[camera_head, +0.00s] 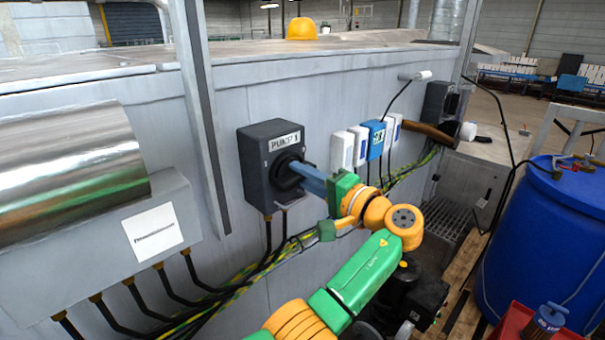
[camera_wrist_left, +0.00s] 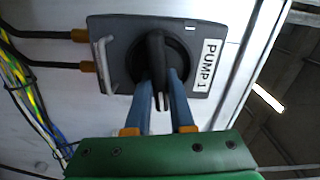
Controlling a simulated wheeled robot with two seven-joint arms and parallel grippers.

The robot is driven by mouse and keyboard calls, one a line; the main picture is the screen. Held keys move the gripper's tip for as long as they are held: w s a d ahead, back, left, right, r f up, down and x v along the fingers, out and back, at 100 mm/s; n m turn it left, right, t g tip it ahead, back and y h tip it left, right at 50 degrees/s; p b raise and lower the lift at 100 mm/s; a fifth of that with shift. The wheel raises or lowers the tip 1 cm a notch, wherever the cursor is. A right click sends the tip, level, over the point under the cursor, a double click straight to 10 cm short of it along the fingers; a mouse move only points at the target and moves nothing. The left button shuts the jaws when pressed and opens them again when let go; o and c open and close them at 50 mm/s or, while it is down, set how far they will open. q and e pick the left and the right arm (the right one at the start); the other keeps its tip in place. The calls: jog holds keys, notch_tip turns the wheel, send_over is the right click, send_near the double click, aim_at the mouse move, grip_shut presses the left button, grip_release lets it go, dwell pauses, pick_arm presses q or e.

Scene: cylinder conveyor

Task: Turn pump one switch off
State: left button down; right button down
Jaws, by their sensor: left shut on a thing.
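The pump one switch is a dark grey box (camera_head: 256,175) labelled "PUMP 1", mounted on the grey wall. It also fills the upper middle of the left wrist view (camera_wrist_left: 117,50). Its black rotary knob (camera_wrist_left: 157,55) sits in a round black collar, with the handle lying along the picture's vertical in the wrist view. My left gripper (camera_head: 298,173) reaches the knob from the right in the head view. Its two blue fingers (camera_wrist_left: 161,85) stand on either side of the knob handle, shut on it. The fingers partly hide the knob in the head view. My right gripper is not in view.
Black cables (camera_head: 268,236) with orange glands leave the box bottom, above a green-yellow cable bundle. White and blue wall units (camera_head: 375,138) sit just right of the switch. A blue barrel (camera_head: 545,240) stands at the right. A metal cylinder (camera_head: 70,170) is at the left.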

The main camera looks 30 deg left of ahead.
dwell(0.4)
pick_arm(q)
jog(key=c, duration=0.8)
grip_release()
jog(key=shift+a, duration=0.15)
jog(key=shift+m, duration=0.3)
jog(key=shift+s+d+f+b, duration=0.1)
jog(key=shift+d+f+b, duration=0.05)
jog(key=shift+d+b, duration=0.25)
jog(key=b+v, duration=0.3)
jog(key=v, duration=0.3)
jog(key=shift+s+d, duration=0.1)
